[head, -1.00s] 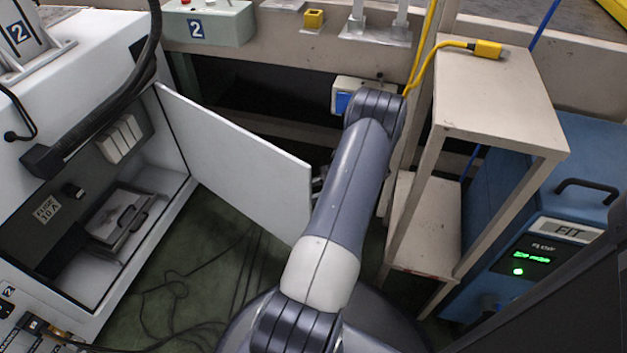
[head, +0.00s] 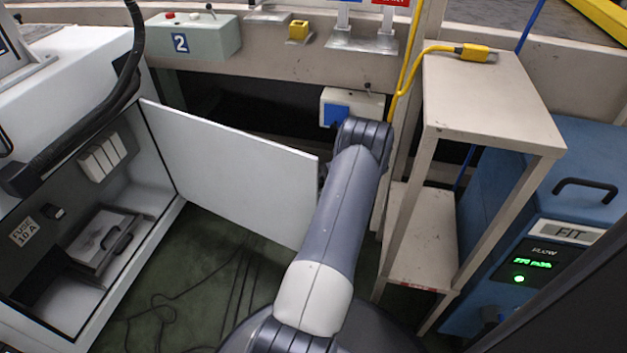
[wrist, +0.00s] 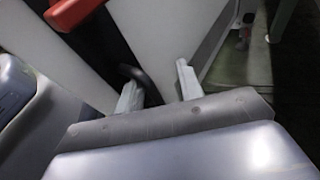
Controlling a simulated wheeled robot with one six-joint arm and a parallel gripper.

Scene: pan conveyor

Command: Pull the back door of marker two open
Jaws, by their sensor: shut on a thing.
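Marker two is the white machine (head: 75,60) at the left of the head view. Its back door (head: 230,165) is a white panel standing wide open, hinged at its left edge, with the compartment behind it exposed. My arm reaches to the door's free right edge, where my gripper is hidden behind the arm and door. In the wrist view my gripper (wrist: 158,88) has two pale fingers beside a white panel, shut on a dark handle (wrist: 152,95). The exact contact is partly hidden. A red part (wrist: 72,12) shows above.
A beige stand (head: 490,105) with a yellow plug is right of my arm. A blue unit (head: 545,255) with a green readout stands beyond it. A beige conveyor frame with a grey control box (head: 205,38) runs behind. Cables lie on the green floor (head: 190,260).

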